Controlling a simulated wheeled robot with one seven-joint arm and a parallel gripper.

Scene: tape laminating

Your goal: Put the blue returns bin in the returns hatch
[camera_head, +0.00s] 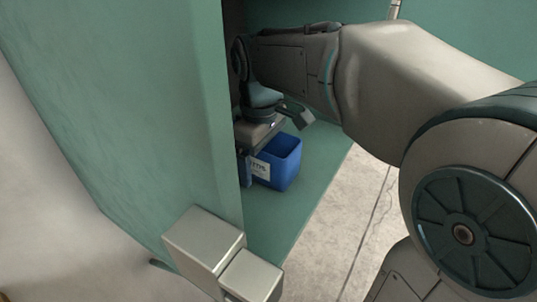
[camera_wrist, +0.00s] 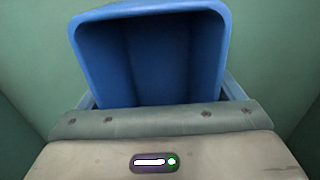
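The blue returns bin (camera_head: 284,163) stands upright on the green floor inside the green-walled hatch (camera_head: 315,190), with a white label on its side. My gripper (camera_head: 250,160) is at the bin's left, label-side edge, partly hidden behind the hatch's front wall. In the wrist view the open-topped bin (camera_wrist: 150,60) fills the upper middle and looks empty. My gripper's body covers the bottom of that view and hides the bin's near rim. The fingertips are hidden, so I cannot tell whether they grip the rim.
A tall green wall panel (camera_head: 150,120) stands close at the left of my arm. Pale grey blocks (camera_head: 205,243) sit at its lower front corner. Green floor is clear in front of the bin, and a pale tiled floor (camera_head: 340,230) lies to the right.

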